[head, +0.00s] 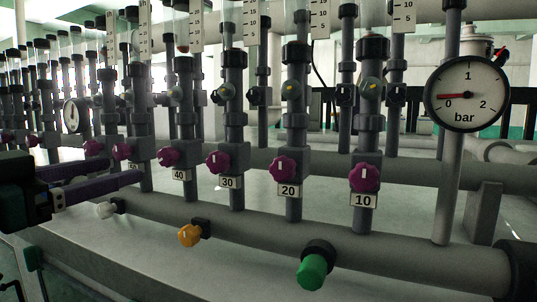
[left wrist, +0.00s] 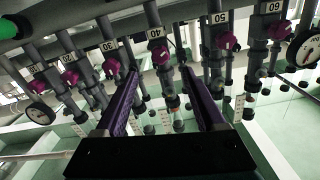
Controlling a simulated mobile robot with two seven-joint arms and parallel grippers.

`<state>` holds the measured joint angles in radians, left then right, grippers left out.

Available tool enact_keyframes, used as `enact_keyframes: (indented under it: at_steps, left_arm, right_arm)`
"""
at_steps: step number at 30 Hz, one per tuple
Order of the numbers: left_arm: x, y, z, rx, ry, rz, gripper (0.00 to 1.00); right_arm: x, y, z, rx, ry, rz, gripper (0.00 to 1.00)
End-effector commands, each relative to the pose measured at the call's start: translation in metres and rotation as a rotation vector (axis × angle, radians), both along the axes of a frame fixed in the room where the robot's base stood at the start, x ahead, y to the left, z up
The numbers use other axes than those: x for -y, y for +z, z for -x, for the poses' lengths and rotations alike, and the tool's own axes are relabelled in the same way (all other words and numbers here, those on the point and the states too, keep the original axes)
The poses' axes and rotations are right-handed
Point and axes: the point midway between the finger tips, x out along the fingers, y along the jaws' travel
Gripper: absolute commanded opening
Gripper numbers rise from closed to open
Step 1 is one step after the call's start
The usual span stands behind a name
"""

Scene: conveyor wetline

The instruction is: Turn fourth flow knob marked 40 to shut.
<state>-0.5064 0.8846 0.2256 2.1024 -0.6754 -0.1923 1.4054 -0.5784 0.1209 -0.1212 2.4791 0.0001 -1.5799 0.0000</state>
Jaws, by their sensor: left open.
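The purple flow knob marked 40 (head: 168,157) sits on its grey valve pipe above its white label (head: 180,175), with a pale mark on its face. In the left wrist view the same knob (left wrist: 160,55) appears upside down, below its label (left wrist: 155,32). My left gripper (head: 128,168) is open, with two purple fingers pointing toward the pipes, just left of the knob in the head view. In the left wrist view the fingertips (left wrist: 159,70) spread to either side of the knob, with nothing between them gripped. My right gripper is not in view.
Similar purple knobs marked 30 (head: 217,163), 20 (head: 283,169) and 10 (head: 365,178) stand to the right. Knob 50 (left wrist: 228,42) is the other neighbour. Orange (head: 189,236) and green (head: 312,271) taps stick out lower down. A pressure gauge (head: 467,94) reads near 0.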

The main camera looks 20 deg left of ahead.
Motion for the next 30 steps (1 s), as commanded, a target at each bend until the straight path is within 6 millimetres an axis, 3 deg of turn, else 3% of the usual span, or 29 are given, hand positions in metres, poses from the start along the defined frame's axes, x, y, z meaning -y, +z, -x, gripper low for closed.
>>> enact_keyframes:
  at_steps: [21, 30]
  left_arm:
    - [0.006, 0.002, -0.083, 0.003, 0.006, 0.002, 0.71]
    - [0.008, 0.0, -0.095, 0.0, 0.002, 0.002, 0.71]
  right_arm:
    - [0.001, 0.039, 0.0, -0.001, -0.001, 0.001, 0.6]
    - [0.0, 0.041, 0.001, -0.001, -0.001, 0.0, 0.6]
